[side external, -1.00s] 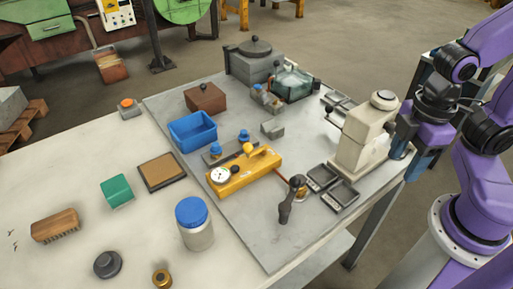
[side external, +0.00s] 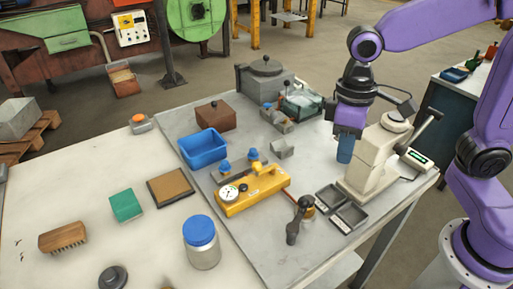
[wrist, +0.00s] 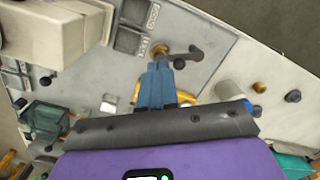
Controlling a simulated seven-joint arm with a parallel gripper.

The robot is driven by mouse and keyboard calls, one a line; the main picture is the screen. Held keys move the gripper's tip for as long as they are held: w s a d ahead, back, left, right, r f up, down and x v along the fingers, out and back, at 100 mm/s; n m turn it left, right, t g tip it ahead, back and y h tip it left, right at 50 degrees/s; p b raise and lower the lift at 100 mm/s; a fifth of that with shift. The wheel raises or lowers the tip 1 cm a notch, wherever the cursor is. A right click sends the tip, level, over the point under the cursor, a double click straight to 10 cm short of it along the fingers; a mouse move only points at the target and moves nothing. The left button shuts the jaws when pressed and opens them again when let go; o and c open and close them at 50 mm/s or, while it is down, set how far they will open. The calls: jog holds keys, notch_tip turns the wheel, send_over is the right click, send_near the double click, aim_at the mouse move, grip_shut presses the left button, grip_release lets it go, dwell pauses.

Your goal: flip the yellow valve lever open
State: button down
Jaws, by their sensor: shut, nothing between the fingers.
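A yellow block (side external: 236,202) with a round white gauge (side external: 229,192) lies on the grey plate in the side view.
A cream press (side external: 368,160) stands close right of my gripper. Near the block are two small trays (side external: 350,216), a dark handle on a brass fitting (side external: 296,225), a blue bin (side external: 204,148) and a blue-lidded jar (side external: 202,250). The plate's front is mostly clear.

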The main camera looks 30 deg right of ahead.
jog(key=w+a+f+m+g+y, duration=0.1)
jog(key=w+m, duration=1.2)
jog(key=w, duration=1.4)
jog(key=shift+w+a+f+g+y, duration=0.2)
jog(key=shift+a+f+g+y, duration=0.2)
jog(key=shift+a+f+g, duration=0.15)
jog(key=s+a+f, duration=0.4)
jog(key=s+f, duration=0.1)
jog(key=f, duration=0.5)
jog(key=shift+s, duration=0.4)
